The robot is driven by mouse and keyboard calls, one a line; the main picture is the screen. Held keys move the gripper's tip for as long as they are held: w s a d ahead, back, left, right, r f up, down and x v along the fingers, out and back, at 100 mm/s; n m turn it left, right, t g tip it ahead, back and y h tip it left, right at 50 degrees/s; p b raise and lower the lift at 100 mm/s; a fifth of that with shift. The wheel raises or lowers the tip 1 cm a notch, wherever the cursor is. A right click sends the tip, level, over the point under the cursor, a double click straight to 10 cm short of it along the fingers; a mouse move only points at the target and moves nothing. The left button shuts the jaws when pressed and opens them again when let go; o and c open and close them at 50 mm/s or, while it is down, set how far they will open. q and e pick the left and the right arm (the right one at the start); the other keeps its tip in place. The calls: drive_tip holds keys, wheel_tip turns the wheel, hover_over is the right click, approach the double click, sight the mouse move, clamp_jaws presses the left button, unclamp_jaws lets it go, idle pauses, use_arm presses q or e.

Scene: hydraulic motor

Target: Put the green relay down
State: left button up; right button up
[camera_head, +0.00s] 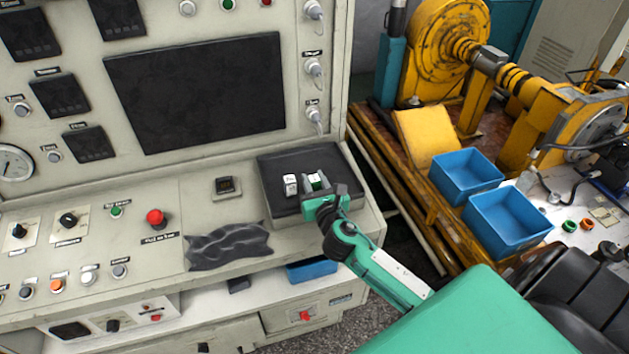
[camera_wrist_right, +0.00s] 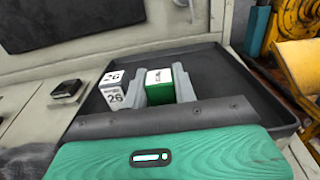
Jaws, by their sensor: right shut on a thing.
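The green relay (camera_head: 317,181), with a white top, is between the fingers of my right gripper (camera_head: 316,183), which is shut on it. In the right wrist view the green relay (camera_wrist_right: 159,86) stands upright between the two grey fingers (camera_wrist_right: 160,88). It is over the black tray (camera_head: 270,165) on the console ledge; I cannot tell whether its base touches the tray floor. A white relay (camera_head: 291,185) marked 26 stands in the tray just left of my gripper, and it also shows in the right wrist view (camera_wrist_right: 116,91). My left gripper is not in view.
A grey cloth (camera_head: 228,245) and a small black square device (camera_head: 228,187) lie left of the tray (camera_wrist_right: 225,75). The console panel rises behind it. Two blue bins (camera_head: 466,176) (camera_head: 508,218) stand at right by yellow machinery. The tray's right part is clear.

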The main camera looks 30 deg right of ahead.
drive_tip(key=shift+f, duration=0.1)
drive_tip(key=o, duration=1)
drive_tip(key=shift+c, duration=0.2)
